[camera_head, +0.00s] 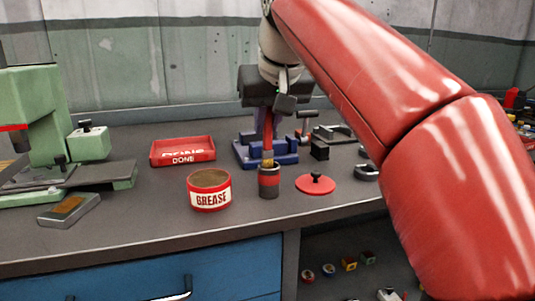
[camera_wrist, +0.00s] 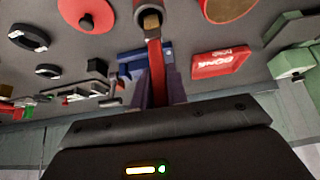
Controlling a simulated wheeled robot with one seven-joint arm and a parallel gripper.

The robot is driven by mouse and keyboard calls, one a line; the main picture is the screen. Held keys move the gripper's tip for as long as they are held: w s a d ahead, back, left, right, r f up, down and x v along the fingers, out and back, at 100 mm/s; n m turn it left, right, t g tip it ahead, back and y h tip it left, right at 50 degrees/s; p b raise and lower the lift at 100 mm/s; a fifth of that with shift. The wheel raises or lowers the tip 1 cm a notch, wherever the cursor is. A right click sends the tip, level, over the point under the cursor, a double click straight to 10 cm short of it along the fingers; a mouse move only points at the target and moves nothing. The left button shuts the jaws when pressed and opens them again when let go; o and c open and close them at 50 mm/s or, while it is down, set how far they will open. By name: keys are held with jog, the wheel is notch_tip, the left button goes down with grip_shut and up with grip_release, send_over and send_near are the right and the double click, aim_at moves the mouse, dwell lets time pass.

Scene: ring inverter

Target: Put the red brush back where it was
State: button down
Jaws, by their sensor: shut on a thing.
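My gripper (camera_head: 268,108) is shut on the red brush (camera_head: 267,128), which hangs upright with its tan end down. The brush shows between the two fingers (camera_wrist: 160,90) in the wrist view, where its red handle (camera_wrist: 155,60) runs to the tan end (camera_wrist: 151,22). A dark cup with a red band (camera_head: 268,182) stands directly under the brush. The brush's lower end is at the cup's mouth; I cannot tell whether it is inside or just above. An open grease tin (camera_head: 209,190) stands left of the cup.
A red lid with a black knob (camera_head: 316,183) lies right of the cup. A red DONE tray (camera_head: 182,151) and a blue vise (camera_head: 252,152) are behind. A green machine (camera_head: 38,120) stands at left. The bench front between tin and edge is clear.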

aim_at(269, 140)
jog(key=shift+f+b, duration=0.4)
jog(key=shift+f, duration=1.6)
jog(key=c, duration=1.4)
grip_release()
jog(key=shift+f+b, duration=0.3)
jog(key=shift+b, duration=0.2)
jog(key=p+v, duration=0.1)
jog(key=v, duration=0.7)
jog(key=shift+s+d+f+p, duration=0.1)
jog(key=shift+s+p, duration=0.15)
jog(key=shift+p, duration=0.15)
jog(key=s+d+f+m, duration=0.1)
jog(key=s+d+f, duration=0.3)
jog(key=f, duration=0.6)
jog(key=s+d+f+m+h, duration=0.1)
jog(key=s+d+f, duration=0.3)
jog(key=s+f, duration=0.3)
jog(key=s+d+f+m, duration=0.1)
jog(key=s+d+f, duration=0.3)
jog(key=f, duration=1.1)
jog(key=shift+s+d+g+h, duration=0.3)
jog(key=shift+s+g+h, duration=0.1)
jog(key=shift+s, duration=0.25)
